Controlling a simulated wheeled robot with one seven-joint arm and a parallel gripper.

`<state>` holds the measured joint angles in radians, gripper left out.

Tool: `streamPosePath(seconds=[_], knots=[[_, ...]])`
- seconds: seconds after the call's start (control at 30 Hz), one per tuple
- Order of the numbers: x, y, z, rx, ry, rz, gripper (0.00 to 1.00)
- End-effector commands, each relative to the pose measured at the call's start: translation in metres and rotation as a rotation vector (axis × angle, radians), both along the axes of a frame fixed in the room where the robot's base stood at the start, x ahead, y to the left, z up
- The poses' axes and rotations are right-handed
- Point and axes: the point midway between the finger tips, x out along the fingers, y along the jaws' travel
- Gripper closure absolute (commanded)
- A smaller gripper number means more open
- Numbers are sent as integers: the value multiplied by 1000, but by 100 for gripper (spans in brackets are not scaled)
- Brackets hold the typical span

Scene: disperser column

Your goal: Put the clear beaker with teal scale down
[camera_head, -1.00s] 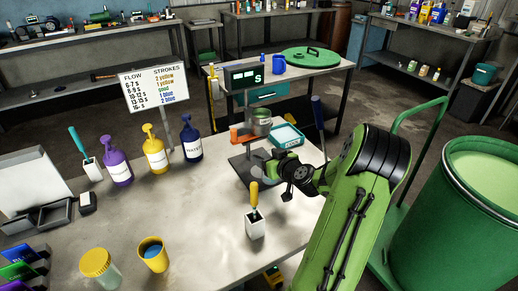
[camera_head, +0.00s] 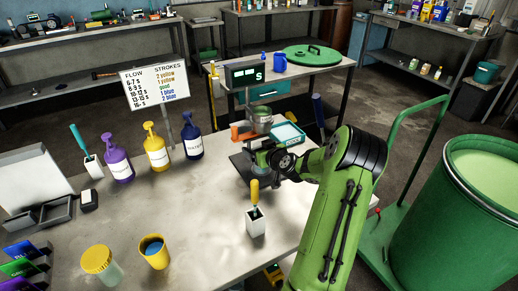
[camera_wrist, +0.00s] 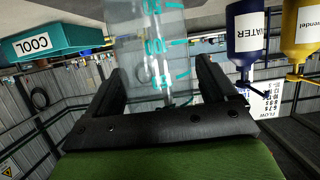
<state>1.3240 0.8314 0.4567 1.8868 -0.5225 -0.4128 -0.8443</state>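The clear beaker with teal scale (camera_wrist: 150,45) stands large between the fingers of my gripper (camera_wrist: 160,72) in the wrist view, its teal numbers and marks facing the camera. The two dark fingers lie along its sides, and my gripper looks shut on it. In the head view my gripper (camera_head: 258,157) is at the far side of the near table (camera_head: 190,215), low beside the stand with the metal cup (camera_head: 260,114). The beaker is hardly visible there, and I cannot tell whether its base touches anything.
A teal-rimmed COOL tray (camera_head: 287,135) is just behind my gripper; it also shows in the wrist view (camera_wrist: 55,42). A white holder with a yellow-handled tool (camera_head: 255,221) stands in front. Pump bottles (camera_head: 156,150) stand left. The table's middle is clear.

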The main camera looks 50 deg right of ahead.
Motion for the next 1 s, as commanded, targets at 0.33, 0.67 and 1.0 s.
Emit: streamPosePath(seconds=[0.33,0.67,1.0], knots=[[0,0,5,0,0,0,13],[-76,22,31,0,1,-4,13],[-108,34,44,0,-1,0,13]])
